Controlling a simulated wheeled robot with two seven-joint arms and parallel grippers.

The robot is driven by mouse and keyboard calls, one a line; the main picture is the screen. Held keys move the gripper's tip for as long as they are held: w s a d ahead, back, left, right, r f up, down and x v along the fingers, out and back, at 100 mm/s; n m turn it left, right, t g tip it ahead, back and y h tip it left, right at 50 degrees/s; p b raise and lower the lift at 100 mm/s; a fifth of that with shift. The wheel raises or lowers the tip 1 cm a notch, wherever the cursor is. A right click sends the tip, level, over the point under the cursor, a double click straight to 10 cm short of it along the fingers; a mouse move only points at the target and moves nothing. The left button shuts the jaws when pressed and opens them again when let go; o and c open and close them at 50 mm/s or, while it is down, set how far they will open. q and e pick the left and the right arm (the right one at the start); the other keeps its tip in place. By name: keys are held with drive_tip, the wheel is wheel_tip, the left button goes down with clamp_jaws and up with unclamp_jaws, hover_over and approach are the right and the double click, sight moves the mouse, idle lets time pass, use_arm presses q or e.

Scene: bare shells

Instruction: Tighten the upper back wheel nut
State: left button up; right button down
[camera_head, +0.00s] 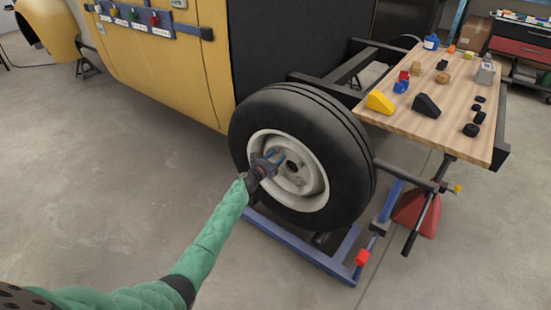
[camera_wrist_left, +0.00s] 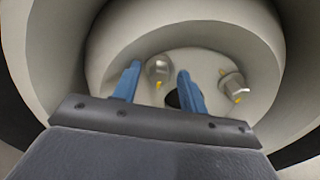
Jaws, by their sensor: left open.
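The wheel has a black tyre (camera_head: 349,150) and a pale dished rim (camera_head: 316,192), and is mounted on the vehicle. My left gripper (camera_head: 276,158) reaches into the rim from the left, its blue fingers open. In the left wrist view, a metal wheel nut (camera_wrist_left: 159,67) with a small yellow mark below it shows between the spread fingers (camera_wrist_left: 158,78). I cannot tell whether the fingers touch it. A second nut (camera_wrist_left: 233,86) with a yellow mark sits outside the right finger. A dark centre hole shows partly behind that finger. My right gripper is not in view.
A wooden-topped table (camera_head: 440,128) with several blocks and small parts stands right of the wheel. A blue frame (camera_head: 300,248) lies below the tyre, and a red stand (camera_head: 416,212) is at right. The yellow body panel (camera_head: 170,65) is at upper left. The floor at left is clear.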

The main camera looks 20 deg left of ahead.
use_arm(q)
clamp_jaws()
